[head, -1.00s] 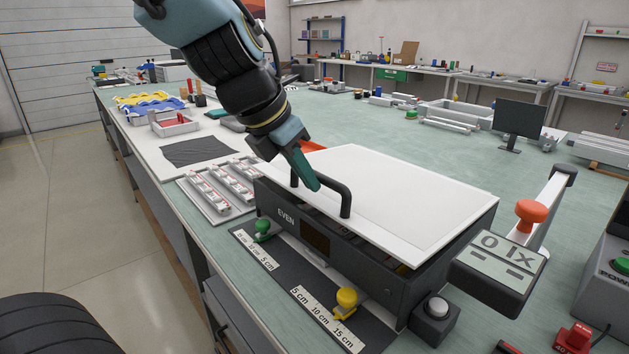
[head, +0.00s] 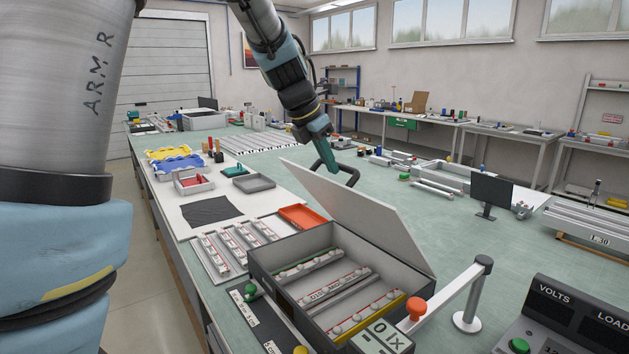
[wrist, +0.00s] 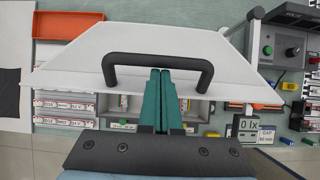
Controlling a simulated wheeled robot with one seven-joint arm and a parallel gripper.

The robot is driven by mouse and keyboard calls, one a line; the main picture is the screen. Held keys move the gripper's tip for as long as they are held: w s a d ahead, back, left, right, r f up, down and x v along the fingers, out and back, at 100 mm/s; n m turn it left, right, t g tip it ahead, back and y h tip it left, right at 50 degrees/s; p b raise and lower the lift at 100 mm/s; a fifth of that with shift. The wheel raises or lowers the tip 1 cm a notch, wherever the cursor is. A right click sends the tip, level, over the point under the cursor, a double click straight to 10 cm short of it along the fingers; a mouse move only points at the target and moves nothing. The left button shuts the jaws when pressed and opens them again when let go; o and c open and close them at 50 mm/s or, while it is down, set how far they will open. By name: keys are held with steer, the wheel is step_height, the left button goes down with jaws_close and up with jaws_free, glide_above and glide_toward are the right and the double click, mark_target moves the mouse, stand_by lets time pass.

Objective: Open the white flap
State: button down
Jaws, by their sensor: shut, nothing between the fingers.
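The white flap (head: 365,215) is the lid of a dark grey box (head: 283,288). It stands raised at a steep tilt, and the box's inside with several lamp strips (head: 343,287) shows. Its black handle (head: 345,174) is partly hidden behind the flap's top edge. In the wrist view the flap (wrist: 75,65) and the whole handle (wrist: 125,58) show. My gripper (wrist: 160,73) is shut and empty, its teal fingertips at the handle's opening, just under the bar; I cannot tell if they touch it. In the head view my gripper (head: 318,150) is beside the handle, behind the flap.
An orange tray (head: 302,216) and a light tray of strips (head: 235,243) are left of the box. A monitor (head: 490,192) is farther right.

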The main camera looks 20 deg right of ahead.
steer(key=w+d+r, duration=0.2)
steer(key=d, duration=0.8)
steer(key=w+d+r+y, duration=0.1)
steer(key=w+d+r, duration=0.2)
steer(key=d, duration=0.7)
steer(key=shift+w+d+r, duration=0.15)
steer(key=shift+r, duration=0.1)
steer(key=shift+g+y, duration=0.3)
steer(key=v, duration=1)
steer(key=shift+r, duration=0.35)
